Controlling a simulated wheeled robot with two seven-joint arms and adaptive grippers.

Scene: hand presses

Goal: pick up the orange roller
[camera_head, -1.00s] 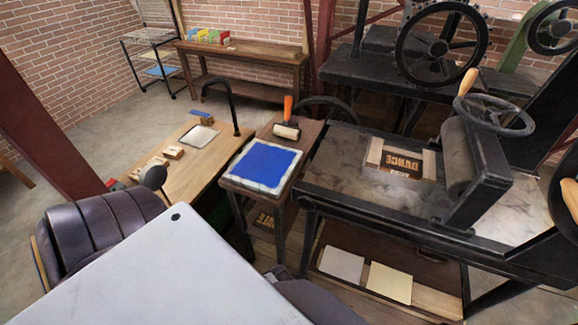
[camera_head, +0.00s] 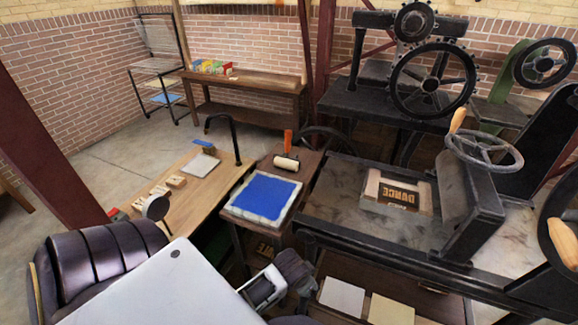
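The orange roller (camera_head: 287,141) has an upright orange handle and a pale cylinder at its foot. It rests on the small dark wooden stand (camera_head: 311,161), just behind the blue ink slab (camera_head: 264,196). No gripper is near it. A dark and white part of my arm shows at the bottom centre, below the stand and well apart from the roller. I cannot make out any gripper fingers in this view.
A black press (camera_head: 345,220) with a wheel stands close on the right, holding a framed type block (camera_head: 397,193). A wooden table (camera_head: 185,198) with small blocks is on the left.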

